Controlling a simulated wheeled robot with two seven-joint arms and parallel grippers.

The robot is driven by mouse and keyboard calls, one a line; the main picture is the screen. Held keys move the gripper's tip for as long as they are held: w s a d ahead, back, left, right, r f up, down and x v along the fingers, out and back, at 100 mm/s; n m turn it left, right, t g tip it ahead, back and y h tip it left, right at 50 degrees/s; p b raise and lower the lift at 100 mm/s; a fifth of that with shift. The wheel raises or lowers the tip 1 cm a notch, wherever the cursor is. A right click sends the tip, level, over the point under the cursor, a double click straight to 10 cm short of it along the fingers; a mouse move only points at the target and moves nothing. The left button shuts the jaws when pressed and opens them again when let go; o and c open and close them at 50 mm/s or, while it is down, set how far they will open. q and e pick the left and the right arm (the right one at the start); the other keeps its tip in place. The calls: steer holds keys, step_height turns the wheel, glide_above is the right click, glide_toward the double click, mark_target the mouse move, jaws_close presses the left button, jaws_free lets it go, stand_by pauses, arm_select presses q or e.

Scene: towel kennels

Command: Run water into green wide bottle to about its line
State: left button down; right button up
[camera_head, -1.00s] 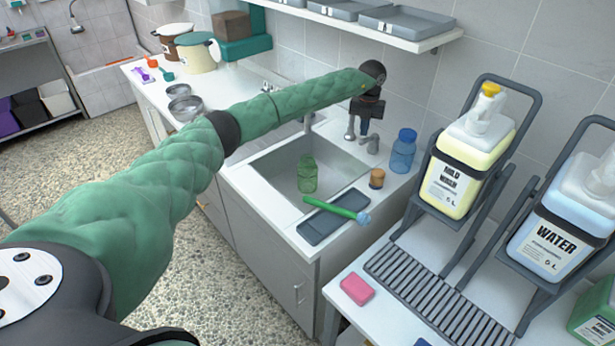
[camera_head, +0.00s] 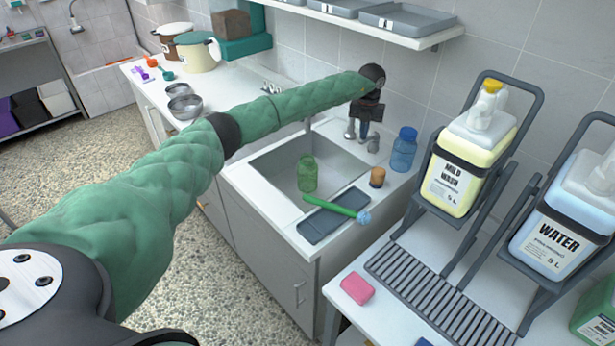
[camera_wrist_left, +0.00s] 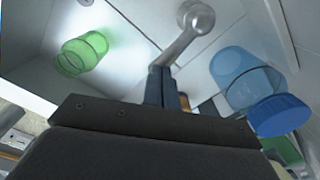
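The green wide bottle (camera_head: 307,174) stands upright in the sink basin (camera_head: 345,168), below the spout (camera_head: 308,124). It is see-through green; I cannot make out its line or any water level, and no stream is clear. The bottle also shows in the left wrist view (camera_wrist_left: 82,53). My left gripper (camera_head: 363,132) is over the back edge of the sink by the tap fittings. In the left wrist view its fingers (camera_wrist_left: 163,86) are together, with their tips at the metal tap lever (camera_wrist_left: 186,36); whether they touch it I cannot tell. My right gripper is out of view.
A green brush (camera_head: 334,207) lies over a dark tray (camera_head: 325,226) at the front.

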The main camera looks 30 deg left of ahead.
arm_select(q)
steer(key=shift+f+b, duration=0.5)
steer(key=shift+f, duration=0.45)
stand_by(7.0)
